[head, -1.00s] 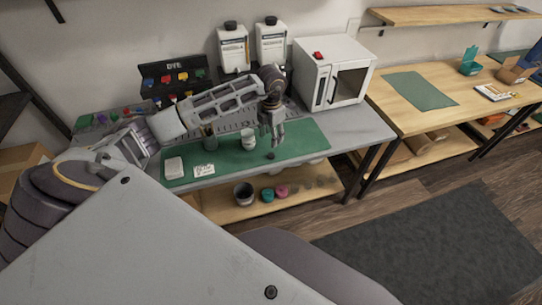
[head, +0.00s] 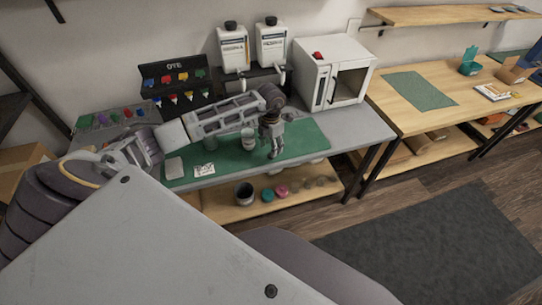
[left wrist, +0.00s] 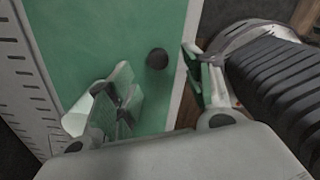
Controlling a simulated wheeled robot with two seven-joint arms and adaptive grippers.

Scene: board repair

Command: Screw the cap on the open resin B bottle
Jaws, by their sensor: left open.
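Two white resin bottles, the left one (head: 233,50) and the right one (head: 271,46), stand on a dark stand at the back of the bench. Both have dark tops; I cannot read which is resin B or tell whether either top is an open neck. A small dark round cap (left wrist: 157,59) lies on the green mat (left wrist: 165,22). My left gripper (head: 273,152) points down over the mat, open and empty. In the left wrist view the cap shows between its spread fingers, beyond the tips. In the head view the gripper hides the cap. My right gripper is out of view.
A pale cup (head: 248,140) and a greenish jar (head: 209,142) stand left of my gripper. A white machine (head: 333,72) stands to the right of the bottles. A dye rack (head: 174,80) is at the back left. The mat's right part is clear.

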